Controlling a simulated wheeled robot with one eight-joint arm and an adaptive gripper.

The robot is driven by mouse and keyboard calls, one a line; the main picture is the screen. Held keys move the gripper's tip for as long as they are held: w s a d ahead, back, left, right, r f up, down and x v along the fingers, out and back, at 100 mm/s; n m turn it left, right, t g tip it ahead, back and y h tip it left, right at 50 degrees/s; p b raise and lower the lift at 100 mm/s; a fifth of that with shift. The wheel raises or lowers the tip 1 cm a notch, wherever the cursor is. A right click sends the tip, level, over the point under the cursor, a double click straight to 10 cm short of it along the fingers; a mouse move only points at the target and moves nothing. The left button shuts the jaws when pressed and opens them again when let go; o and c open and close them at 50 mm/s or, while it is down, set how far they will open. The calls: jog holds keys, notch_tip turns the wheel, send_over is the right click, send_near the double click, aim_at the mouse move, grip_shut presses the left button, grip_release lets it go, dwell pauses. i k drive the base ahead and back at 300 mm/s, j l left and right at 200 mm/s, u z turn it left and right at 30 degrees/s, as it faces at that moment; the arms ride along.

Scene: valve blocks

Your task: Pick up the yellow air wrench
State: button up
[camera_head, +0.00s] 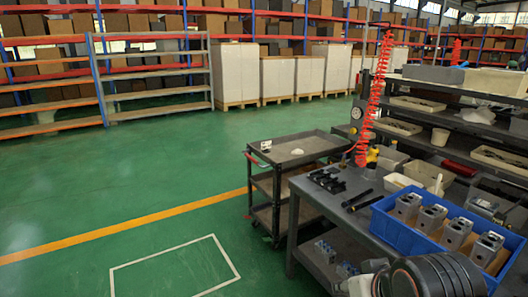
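The air wrench (372,157) shows as a small yellow and dark shape, roughly upright, at the lower end of a red coiled hose (371,95). It is beside the far edge of the grey workbench (335,203); I cannot tell whether it hangs or rests on something. A part of my arm, black and ribbed, shows at the bottom right, well in front of the wrench and apart from it. My gripper's fingers are not in view.
A blue crate (385,228) with several metal valve blocks stands on the bench. Black tools (328,180) lie at its far left. A dark cart (302,146) stands behind. Shelves with trays (495,157) are at right. The green floor at left is free.

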aim_at(369, 167)
jog(key=i+u, duration=0.3)
jog(key=i, duration=1.2)
jog(key=i+z, duration=0.3)
jog(key=z, duration=0.2)
jog(key=i+j+z, duration=0.2)
jog(key=z, duration=0.25)
jog(key=i+j+z, duration=0.3)
jog(key=z, duration=0.2)
jog(key=i+j+z, duration=0.15)
jog(key=z, duration=0.3)
jog(key=i+j+z, duration=0.25)
jog(key=z, duration=0.2)
jog(key=i+j+z, duration=0.15)
jog(key=j+z, duration=0.3)
jog(key=i+j+z, duration=0.15)
jog(key=z, duration=0.3)
jog(key=j, duration=0.1)
